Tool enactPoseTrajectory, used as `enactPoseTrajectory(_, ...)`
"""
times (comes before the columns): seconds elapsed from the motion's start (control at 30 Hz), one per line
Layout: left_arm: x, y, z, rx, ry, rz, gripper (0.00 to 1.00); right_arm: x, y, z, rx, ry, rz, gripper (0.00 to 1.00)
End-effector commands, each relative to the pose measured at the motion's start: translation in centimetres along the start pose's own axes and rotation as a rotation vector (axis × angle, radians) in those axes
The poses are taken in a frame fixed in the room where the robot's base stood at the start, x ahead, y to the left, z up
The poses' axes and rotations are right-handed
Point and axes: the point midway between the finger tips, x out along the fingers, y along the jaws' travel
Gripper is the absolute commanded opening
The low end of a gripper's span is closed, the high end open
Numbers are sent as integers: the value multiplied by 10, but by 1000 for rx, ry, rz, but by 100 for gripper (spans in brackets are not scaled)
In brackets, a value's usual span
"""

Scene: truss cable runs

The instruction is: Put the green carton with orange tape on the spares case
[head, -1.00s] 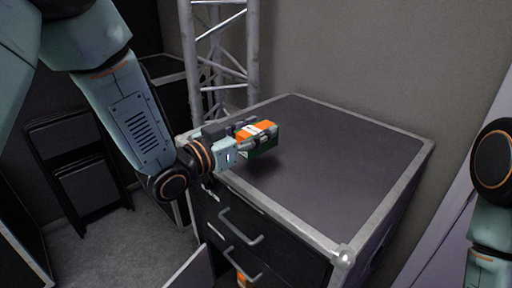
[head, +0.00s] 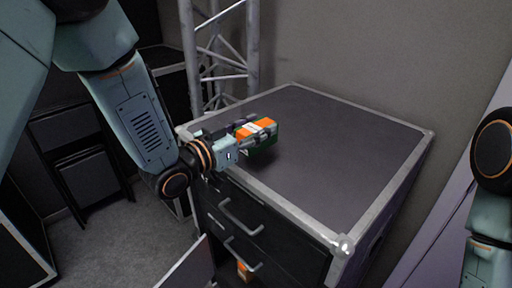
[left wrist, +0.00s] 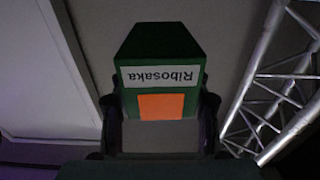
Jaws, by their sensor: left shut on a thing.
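The green carton with orange tape (head: 264,143) is held by my left gripper (head: 251,136) at the left part of the spares case's dark top (head: 330,140). The carton is low over the top; I cannot tell whether it touches. In the left wrist view the green carton (left wrist: 160,60) shows a white label reading "Ribosaka" and an orange patch, between the two fingers of my left gripper (left wrist: 160,125). My right arm shows at the right edge of the head view, but its gripper is out of view.
The case has drawers with handles (head: 240,217) at its front, and a lower drawer or door stands open with an orange item (head: 243,270) inside. A metal truss (head: 220,55) stands behind left. A folded chair (head: 75,165) is at the left. Most of the top is clear.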

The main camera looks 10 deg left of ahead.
Motion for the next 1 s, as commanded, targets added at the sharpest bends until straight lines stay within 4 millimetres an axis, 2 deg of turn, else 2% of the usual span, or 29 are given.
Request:
enactPoseTrajectory(0.4, 0, 0, 42, 1, 1, 1, 2, -4, 0, 0, 0, 0, 0, 40)
enactPoseTrajectory(0.87, 0, 0, 50, 2, 3, 0, 2, -1, 0, 0, 0, 0, 0, 40)
enactPoseTrajectory(0.9, 0, 0, 50, 1, 2, 0, 49, -1, 0, 0, 0, 0, 0, 40)
enactPoseTrajectory(1.0, 0, 0, 50, 1, 1, 0, 57, -2, 0, 0, 0, 0, 0, 40)
